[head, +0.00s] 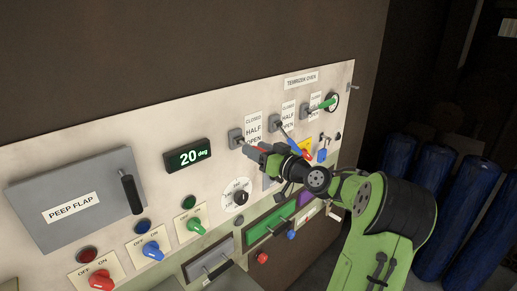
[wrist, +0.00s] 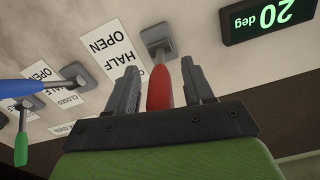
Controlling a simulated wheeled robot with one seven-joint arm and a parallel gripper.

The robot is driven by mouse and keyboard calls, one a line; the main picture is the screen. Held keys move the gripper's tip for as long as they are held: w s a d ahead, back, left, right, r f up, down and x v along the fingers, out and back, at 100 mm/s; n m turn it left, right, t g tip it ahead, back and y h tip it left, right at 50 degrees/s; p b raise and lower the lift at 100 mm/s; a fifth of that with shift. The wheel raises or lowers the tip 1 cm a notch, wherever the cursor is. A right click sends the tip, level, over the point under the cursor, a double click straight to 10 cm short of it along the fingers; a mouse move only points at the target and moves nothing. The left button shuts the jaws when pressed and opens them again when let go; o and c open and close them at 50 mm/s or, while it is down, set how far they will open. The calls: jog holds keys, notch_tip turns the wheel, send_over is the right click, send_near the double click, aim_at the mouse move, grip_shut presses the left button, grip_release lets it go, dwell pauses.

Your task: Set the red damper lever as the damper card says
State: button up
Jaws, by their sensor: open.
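The red damper lever has a grey mount on the pale panel (head: 236,138). In the wrist view its red handle (wrist: 159,88) stands between my two fingers, with a gap on each side. My gripper (wrist: 159,68) is open around the handle; in the head view my gripper (head: 262,152) is at the panel beside the mount. A label strip (head: 254,126) reading CLOSED, HALF, OPEN is beside the lever; my gripper partly covers it. I cannot tell which word the lever points to.
A blue-handled lever (wrist: 45,88) and a green-handled lever (head: 322,105) are close by on the same panel. A display (head: 188,155) reads 20 deg. Knobs, a grey peep flap (head: 75,200) and drawers lie lower and left. Blue cylinders (head: 455,195) stand at right.

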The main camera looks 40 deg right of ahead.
jog(key=shift+s, duration=0.1)
grip_shut()
